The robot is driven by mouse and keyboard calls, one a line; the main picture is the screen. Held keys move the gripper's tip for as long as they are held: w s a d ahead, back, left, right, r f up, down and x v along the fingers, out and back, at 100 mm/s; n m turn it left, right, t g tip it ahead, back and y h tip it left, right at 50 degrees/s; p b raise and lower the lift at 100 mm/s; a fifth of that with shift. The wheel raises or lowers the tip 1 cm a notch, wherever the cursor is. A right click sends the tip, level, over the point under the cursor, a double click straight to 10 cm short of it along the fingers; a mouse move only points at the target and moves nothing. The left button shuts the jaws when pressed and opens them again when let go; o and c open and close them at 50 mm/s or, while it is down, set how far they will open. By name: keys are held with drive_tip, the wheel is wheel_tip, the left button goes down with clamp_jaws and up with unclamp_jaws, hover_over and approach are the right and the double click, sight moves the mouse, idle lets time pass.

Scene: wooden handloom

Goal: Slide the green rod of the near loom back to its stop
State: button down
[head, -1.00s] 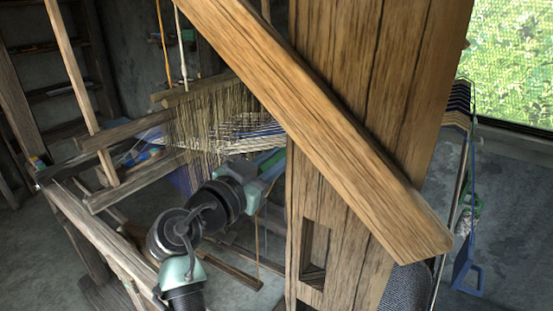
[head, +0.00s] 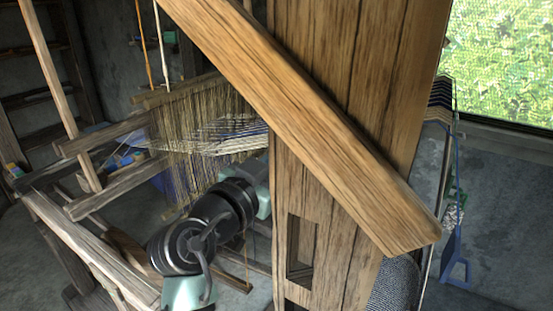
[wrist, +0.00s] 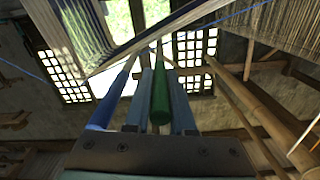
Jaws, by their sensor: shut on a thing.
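The green rod (wrist: 159,98) shows in the wrist view between the two fingers of my gripper (wrist: 160,82). The fingers are shut on it, one on each side. Its far end lies close to the warp sheet and light cords above. A blue rod (wrist: 110,98) runs just left of the fingers, apart from the green one. In the head view my arm reaches toward the loom's hanging warp threads (head: 195,130). A broad wooden post (head: 345,130) hides my gripper and the green rod there, and the stop cannot be made out.
A slanted wooden brace (head: 310,120) crosses the post in front. A loom side beam (head: 85,245) runs along the left. Bamboo poles (wrist: 250,110) stand right of my gripper in the wrist view. A window (head: 505,60) is at the far right.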

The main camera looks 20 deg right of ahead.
drive_tip(key=shift+d, duration=0.1)
drive_tip(key=c, duration=0.8)
unclamp_jaws()
drive_tip(key=shift+s+r, duration=0.1)
drive_tip(key=shift+s, duration=0.15)
drive_tip(key=shift+o, duration=0.2)
drive_tip(key=shift+w, duration=0.1)
drive_tip(key=shift+a, duration=0.2)
drive_tip(key=b+v, duration=0.3)
drive_tip(key=v, duration=0.9)
drive_tip(key=shift+s+a, duration=0.15)
drive_tip(key=shift+s, duration=0.15)
